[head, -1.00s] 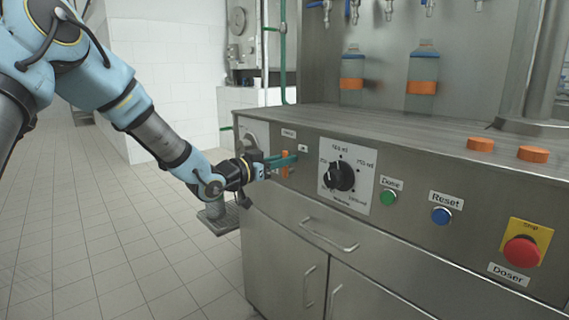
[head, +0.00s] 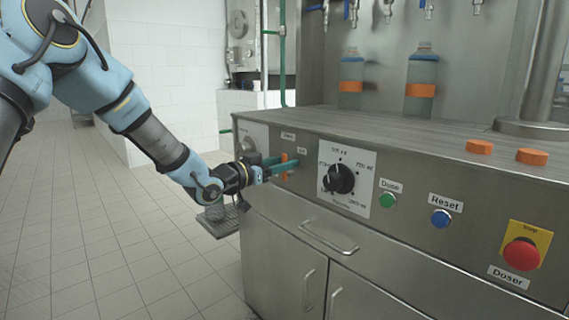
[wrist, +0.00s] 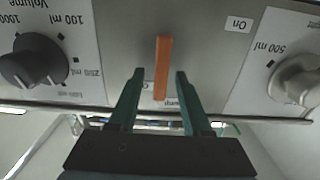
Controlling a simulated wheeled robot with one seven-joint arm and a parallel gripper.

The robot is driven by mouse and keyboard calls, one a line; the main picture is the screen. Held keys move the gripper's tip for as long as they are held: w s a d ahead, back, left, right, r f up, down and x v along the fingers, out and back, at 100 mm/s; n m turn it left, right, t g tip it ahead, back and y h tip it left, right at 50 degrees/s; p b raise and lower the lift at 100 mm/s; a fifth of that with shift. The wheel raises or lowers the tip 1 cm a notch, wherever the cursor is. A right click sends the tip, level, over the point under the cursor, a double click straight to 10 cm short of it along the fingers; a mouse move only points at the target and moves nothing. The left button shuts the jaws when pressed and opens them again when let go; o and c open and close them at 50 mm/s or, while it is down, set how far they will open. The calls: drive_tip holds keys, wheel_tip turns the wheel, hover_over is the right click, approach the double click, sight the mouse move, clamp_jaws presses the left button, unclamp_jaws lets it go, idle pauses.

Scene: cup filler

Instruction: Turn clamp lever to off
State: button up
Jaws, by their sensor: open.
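The clamp lever (wrist: 163,68) is a narrow orange bar on the steel front panel. In the wrist view it runs up and down the picture between my two green fingers, with a gap on each side. My gripper (wrist: 157,75) is open and appears not to touch the lever. In the head view the lever (head: 284,166) is partly hidden by my gripper (head: 283,166) at the panel's left end. An "On" label (wrist: 238,24) sits to the upper right of the lever in the wrist view. Another label below the lever is mostly covered.
A black volume dial (head: 339,178) is right of the lever, followed by a green Dose button (head: 388,199), a blue Reset button (head: 441,217) and a red stop button (head: 522,253). A grey dial (wrist: 298,80) is on the lever's other side. Two bottles stand on the counter.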

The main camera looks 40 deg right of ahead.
drive_tip(key=a, duration=1)
drive_tip(key=shift+w+a, duration=0.25)
drive_tip(key=shift+w, duration=0.05)
